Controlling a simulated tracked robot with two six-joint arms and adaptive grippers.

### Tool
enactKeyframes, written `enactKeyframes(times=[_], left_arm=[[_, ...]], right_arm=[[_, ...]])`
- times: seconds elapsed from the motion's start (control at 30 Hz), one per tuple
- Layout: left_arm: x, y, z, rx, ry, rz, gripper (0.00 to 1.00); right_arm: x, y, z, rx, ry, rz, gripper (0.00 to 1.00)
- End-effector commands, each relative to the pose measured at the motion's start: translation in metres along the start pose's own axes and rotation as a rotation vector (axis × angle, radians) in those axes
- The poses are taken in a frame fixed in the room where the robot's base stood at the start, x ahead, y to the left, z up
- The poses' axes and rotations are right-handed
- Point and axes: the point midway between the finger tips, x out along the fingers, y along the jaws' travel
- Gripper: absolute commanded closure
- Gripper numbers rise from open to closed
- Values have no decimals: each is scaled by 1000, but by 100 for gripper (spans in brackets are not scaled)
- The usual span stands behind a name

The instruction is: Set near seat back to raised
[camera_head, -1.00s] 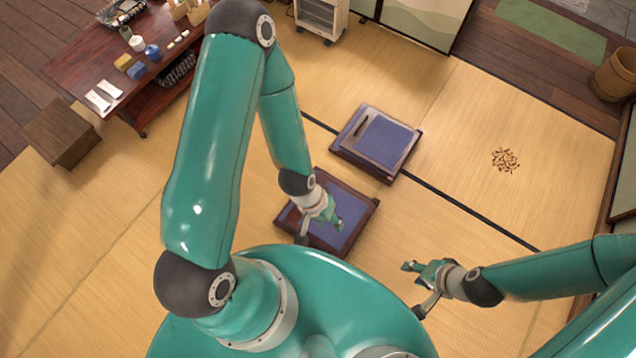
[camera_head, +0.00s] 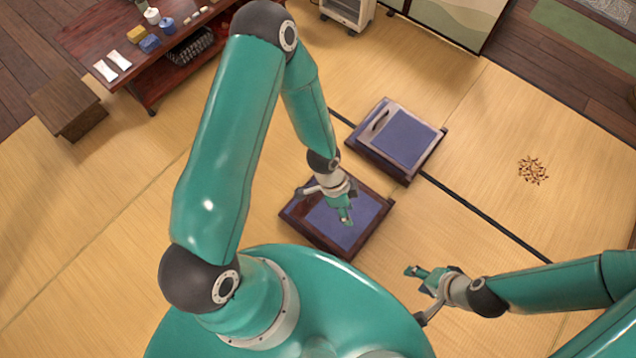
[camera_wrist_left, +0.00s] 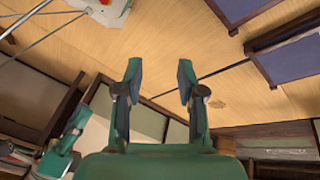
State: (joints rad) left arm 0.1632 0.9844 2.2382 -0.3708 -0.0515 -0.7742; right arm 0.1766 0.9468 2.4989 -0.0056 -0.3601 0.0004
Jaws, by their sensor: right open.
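The near seat (camera_head: 370,205) is a low dark-wood square with a blue-purple pad on the tatami. My left gripper (camera_head: 345,210) is over it in the head view and hides part of its middle. Its back looks low and flat from above, but its exact angle is hard to tell. In the left wrist view, the left gripper (camera_wrist_left: 158,80) is open, its two green fingers apart with nothing between them. My right gripper (camera_head: 418,283) is open and empty, lower right of the near seat and apart from it.
A second seat (camera_head: 410,137) with a slotted panel stands just beyond the near seat. A dark-red low table (camera_head: 165,80) with small items and a wooden block stool (camera_head: 65,105) are at upper left. Bare tatami lies to the right, with a brown scatter (camera_head: 533,170).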

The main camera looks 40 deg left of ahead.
Motion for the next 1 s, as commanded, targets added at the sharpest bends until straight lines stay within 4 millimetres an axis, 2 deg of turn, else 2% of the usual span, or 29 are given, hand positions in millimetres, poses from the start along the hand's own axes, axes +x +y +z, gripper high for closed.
enactKeyframes(times=[0.03,0.2,0.33,0.4,0.5,0.6,0.7,0.87,1.0], left_arm=[[42,-24,12,202,-22,-1,61],[101,-90,41,920,-156,20,61],[133,-147,66,1414,-303,71,61],[144,-175,78,1636,-386,113,61],[151,-209,91,1880,-494,184,61],[153,-232,99,2040,-574,248,61],[152,-245,104,2127,-620,291,61],[158,-252,109,2164,-638,312,61],[176,-258,118,2162,-636,313,61]], right_arm=[[42,15,0,0,0,0,52],[106,38,-1,0,0,0,52],[150,54,-1,0,0,0,52],[169,61,-1,0,0,0,52],[189,68,-1,0,0,0,52],[201,73,-1,0,0,0,52],[207,75,-2,0,1,0,52],[211,76,-2,0,1,0,52],[219,79,-2,0,1,0,52]])
